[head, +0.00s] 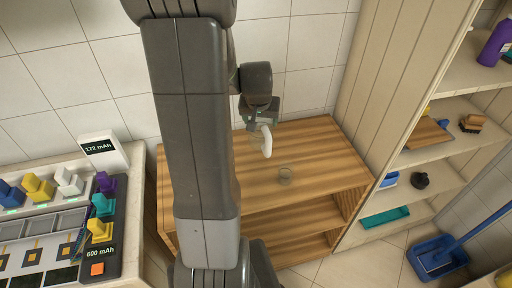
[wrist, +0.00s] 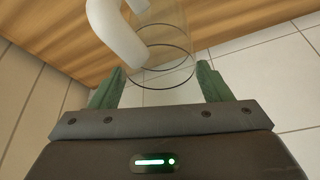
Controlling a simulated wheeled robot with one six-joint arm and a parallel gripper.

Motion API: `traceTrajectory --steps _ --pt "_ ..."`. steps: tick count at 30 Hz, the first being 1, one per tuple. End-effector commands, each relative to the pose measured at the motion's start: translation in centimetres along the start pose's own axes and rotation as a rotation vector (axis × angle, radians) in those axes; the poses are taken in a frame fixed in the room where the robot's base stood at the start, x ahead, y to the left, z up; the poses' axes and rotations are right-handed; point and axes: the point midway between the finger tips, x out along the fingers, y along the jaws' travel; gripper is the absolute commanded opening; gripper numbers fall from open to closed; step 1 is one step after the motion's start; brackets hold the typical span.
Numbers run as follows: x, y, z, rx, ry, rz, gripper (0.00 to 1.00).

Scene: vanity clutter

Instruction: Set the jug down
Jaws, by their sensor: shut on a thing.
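The jug is clear, with a thick white handle (head: 266,142), and hangs from my gripper (head: 260,118) above the wooden unit's top (head: 310,150). In the wrist view, the jug's clear wall (wrist: 165,45) and dark rim line lie between the two green fingers of my gripper (wrist: 158,80). The white handle (wrist: 118,38) is at the upper left there. The gripper is shut on the jug. The jug's clear body is hard to make out in the head view, so I cannot tell its gap to the wood.
A shelf unit (head: 440,150) stands at right. A counter with coloured blocks (head: 40,188) is at left. A blue dustpan (head: 432,258) is on the floor.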

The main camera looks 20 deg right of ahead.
Motion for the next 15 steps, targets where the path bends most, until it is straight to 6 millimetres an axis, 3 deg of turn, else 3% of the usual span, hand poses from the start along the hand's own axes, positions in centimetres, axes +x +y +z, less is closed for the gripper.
traceTrajectory --steps 6,15 --pt "3.5 0.0 1.5 0.000 -0.006 0.001 0.33" --pt "6.2 0.0 2.6 0.000 -0.004 0.001 0.33"
